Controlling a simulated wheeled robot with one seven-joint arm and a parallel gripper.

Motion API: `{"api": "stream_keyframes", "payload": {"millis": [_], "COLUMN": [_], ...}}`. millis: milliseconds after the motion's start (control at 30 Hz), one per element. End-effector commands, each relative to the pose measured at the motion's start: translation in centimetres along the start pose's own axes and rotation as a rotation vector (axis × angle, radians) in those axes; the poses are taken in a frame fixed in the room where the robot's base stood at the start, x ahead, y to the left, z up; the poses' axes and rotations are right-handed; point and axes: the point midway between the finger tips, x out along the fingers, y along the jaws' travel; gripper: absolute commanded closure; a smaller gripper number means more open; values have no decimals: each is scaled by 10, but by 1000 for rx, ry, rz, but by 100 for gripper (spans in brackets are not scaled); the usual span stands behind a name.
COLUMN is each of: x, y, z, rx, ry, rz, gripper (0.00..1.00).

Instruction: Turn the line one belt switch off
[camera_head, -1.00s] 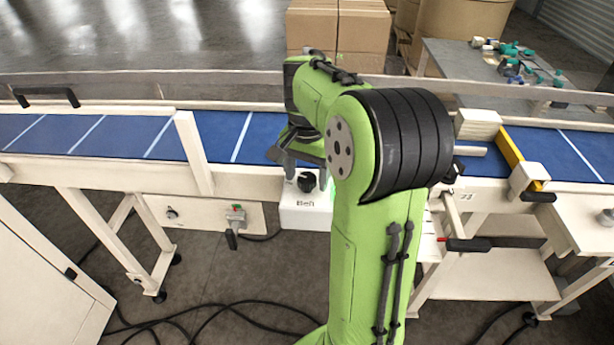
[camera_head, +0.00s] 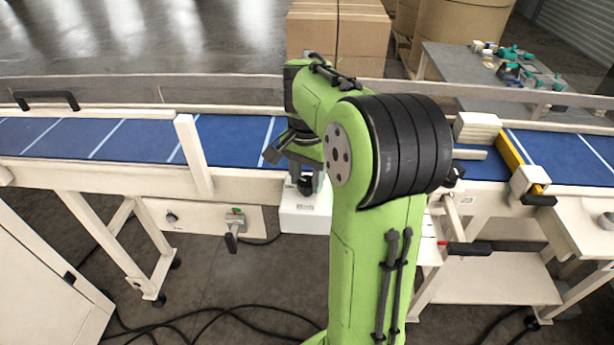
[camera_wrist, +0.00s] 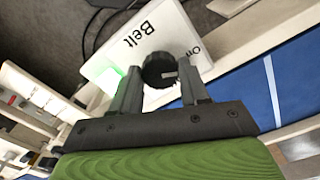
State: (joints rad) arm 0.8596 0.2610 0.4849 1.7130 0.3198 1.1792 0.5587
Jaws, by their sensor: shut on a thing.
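The belt switch is a white box (camera_head: 305,218) mounted on the front of the conveyor frame. The wrist view shows the box (camera_wrist: 122,40) with the word "Belt", part of an "On" label, and a green glow on its left edge. Its black round knob (camera_wrist: 158,70) has a pale mark on it. My gripper (camera_wrist: 160,84) is around the knob, shut on it from both sides. In the head view my gripper (camera_head: 305,184) is at the top of the box, and my arm hides part of the box's right side.
The blue conveyor belt (camera_head: 60,139) runs behind the switch. A lever with a green base (camera_head: 235,220) and a small knob (camera_head: 171,217) sit on a panel to the left. A black-handled bar (camera_head: 465,248) is at right. Cardboard boxes (camera_head: 338,25) stand behind.

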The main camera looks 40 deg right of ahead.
Motion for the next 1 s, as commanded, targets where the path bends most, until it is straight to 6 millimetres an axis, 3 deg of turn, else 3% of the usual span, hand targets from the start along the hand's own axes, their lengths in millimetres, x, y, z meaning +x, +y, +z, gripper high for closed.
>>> {"api": "stream_keyframes", "payload": {"millis": [1000], "x": [1], "y": [-1], "z": [0], "rx": [901], "ry": [2], "rz": [-5], "gripper": [86]}}
